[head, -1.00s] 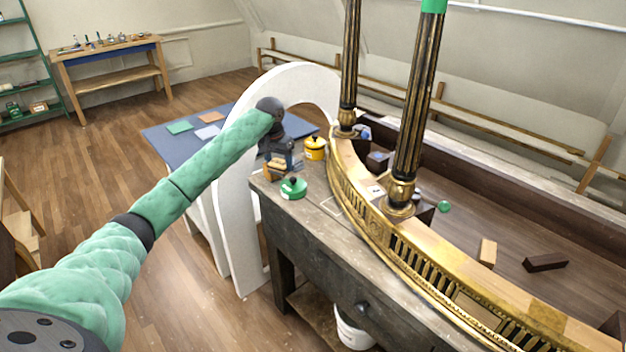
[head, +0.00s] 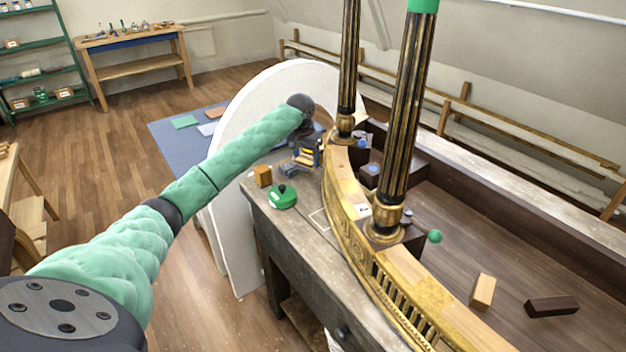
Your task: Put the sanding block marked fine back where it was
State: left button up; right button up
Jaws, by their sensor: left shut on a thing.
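My left gripper (head: 306,158) is out at the far end of the bench, shut on a small yellowish block (head: 304,157), apparently a sanding block. The gripper hides most of it and I cannot read a marking. Another orange-brown block (head: 263,176) stands on the bench (head: 256,198) left of the gripper, apart from it. A pale rectangular outline (head: 319,222) is marked on the bench top, nearer me than the gripper. My right gripper is not in view.
The gilt curved rail (head: 345,205) and dark fluted columns (head: 402,130) rise at the right. A white arched panel (head: 235,150) stands behind the bench.

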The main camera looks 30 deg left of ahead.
aim_at(307, 169)
pick_arm(q)
notch_tip(307, 169, down, 5)
jog(key=shift+r+p, duration=0.1)
jog(key=shift+p, duration=0.7)
jog(key=shift+s+a+f+p, duration=0.15)
jog(key=shift+f+p, duration=0.2)
jog(key=shift+f, duration=0.45)
jog(key=shift+s+d+f+p, duration=0.1)
jog(key=shift+f+p, duration=0.25)
jog(key=shift+f, duration=0.4)
jog(key=shift+w+f, duration=0.1)
jog(key=shift+f, duration=0.15)
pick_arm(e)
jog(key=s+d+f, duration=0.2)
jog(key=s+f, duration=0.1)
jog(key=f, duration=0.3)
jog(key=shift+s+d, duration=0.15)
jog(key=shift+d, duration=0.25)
pick_arm(q)
jog(key=o, duration=0.9)
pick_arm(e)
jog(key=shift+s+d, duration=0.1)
